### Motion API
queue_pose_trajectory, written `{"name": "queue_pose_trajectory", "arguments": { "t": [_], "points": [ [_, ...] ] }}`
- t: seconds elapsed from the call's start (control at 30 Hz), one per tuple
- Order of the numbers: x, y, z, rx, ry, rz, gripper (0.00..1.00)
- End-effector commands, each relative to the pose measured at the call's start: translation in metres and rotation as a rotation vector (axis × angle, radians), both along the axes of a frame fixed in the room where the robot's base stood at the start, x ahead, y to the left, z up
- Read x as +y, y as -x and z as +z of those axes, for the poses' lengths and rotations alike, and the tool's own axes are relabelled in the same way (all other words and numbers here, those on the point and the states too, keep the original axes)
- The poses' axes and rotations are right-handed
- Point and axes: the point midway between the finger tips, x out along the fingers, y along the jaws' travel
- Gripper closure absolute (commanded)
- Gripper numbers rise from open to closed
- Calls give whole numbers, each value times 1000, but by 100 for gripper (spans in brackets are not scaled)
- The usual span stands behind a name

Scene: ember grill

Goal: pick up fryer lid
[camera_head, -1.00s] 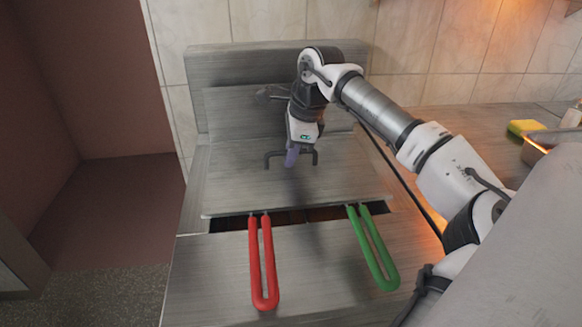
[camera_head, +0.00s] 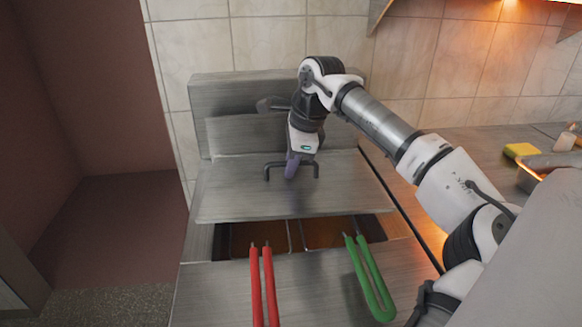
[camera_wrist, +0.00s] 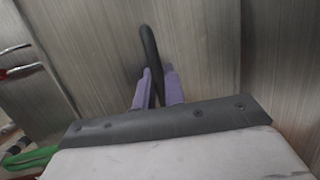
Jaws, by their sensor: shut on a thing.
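The fryer lid (camera_head: 240,195) is a flat brushed-metal plate with a dark bar handle (camera_head: 274,168). It lies over the back of the fryer, and its front edge stands away from the front panel, so the opening (camera_head: 270,238) with brown oil shows. My gripper (camera_head: 293,166) reaches down from above with its purple fingers shut on the handle. In the wrist view the fingers (camera_wrist: 157,88) close on both sides of the dark handle (camera_wrist: 150,60). Whether the lid is raised or slightly tilted is hard to tell.
A red basket handle (camera_head: 264,285) and a green basket handle (camera_head: 370,280) stick out over the front panel. The fryer's metal back (camera_head: 225,90) rises behind the lid. A yellow sponge (camera_head: 520,150) lies on the right counter.

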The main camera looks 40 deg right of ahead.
Motion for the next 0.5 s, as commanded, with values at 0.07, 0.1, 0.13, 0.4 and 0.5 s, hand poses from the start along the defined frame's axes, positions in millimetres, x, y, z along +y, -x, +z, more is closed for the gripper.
{"name": "queue_pose_trajectory", "arguments": {
  "t": [0.07,0.1,0.13,0.4,0.5],
  "points": [
    [0,-1,20,-4,2,-2,100],
    [0,-1,26,-4,2,-2,100],
    [0,-1,31,-4,2,-2,100],
    [0,-1,71,-5,2,-1,100],
    [0,-1,86,-4,2,-2,100]
  ]
}}
